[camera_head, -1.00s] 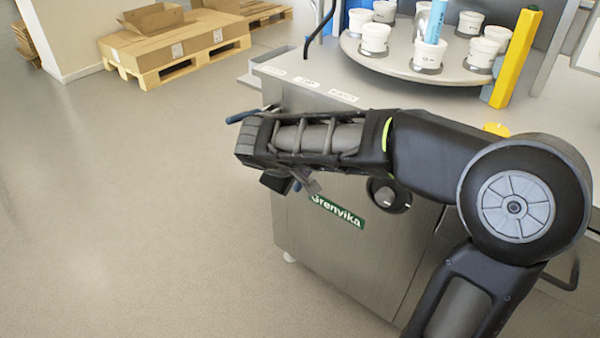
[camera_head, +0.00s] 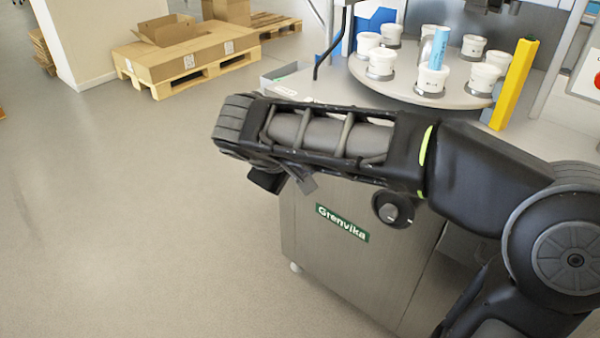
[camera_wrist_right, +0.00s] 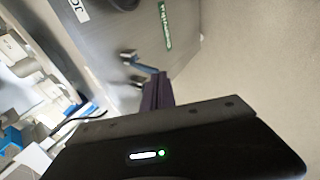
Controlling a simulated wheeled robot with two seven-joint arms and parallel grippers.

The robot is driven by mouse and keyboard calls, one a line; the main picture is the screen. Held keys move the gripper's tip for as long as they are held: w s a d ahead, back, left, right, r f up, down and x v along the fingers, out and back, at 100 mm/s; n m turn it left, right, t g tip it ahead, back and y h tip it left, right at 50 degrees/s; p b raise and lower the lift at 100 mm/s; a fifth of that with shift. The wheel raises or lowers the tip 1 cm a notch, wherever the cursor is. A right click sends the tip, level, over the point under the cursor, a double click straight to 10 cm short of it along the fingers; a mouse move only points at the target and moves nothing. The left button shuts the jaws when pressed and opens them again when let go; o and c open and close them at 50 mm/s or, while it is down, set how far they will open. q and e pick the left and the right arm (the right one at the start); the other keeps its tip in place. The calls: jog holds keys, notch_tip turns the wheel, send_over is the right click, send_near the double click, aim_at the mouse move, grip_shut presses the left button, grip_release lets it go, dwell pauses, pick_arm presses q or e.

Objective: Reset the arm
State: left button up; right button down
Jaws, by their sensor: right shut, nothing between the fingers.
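My right arm comes in from the right in the camera_head view and stretches left in front of the steel machine (camera_head: 345,275). Its black wrist end is at the left, beside the machine's top corner. My right gripper (camera_wrist_right: 156,92) shows in the right wrist view as a narrow dark pair of fingers, shut, with nothing between them. A blue lever on a metal fitting (camera_wrist_right: 145,67) of the machine appears just beyond the fingertips; I cannot tell how far apart they are. In the camera_head view the fingers cannot be made out clearly. My left gripper is not in view.
A round turntable (camera_head: 400,92) holds several white cups, with a light blue cylinder (camera_head: 439,48) above one. A yellow post (camera_head: 514,85) stands right of it. A pallet with cardboard (camera_head: 180,58) is at the back left. The floor at left is clear.

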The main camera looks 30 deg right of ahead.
dwell(0.6)
jog(key=w+a+f+n+t+y, duration=0.1)
jog(key=w+a+f+y, duration=0.25)
jog(key=a+f, duration=0.45)
jog(key=w+a+f+n+y, duration=0.1)
jog(key=w+a+f+y, duration=0.1)
jog(key=a+f+y, duration=0.6)
jog(key=s+a+f+m, duration=0.3)
jog(key=a+f, duration=0.5)
jog(key=f, duration=0.3)
jog(key=s+d+f+m+g, duration=0.2)
jog(key=s+f+m+g, duration=0.3)
jog(key=s+f, duration=1.45)
notch_tip(320, 180, up, 18)
jog(key=p, duration=1.9)
jog(key=shift+s+a+h, duration=0.25)
jog(key=shift+a+h, duration=0.05)
jog(key=shift+h, duration=0.05)
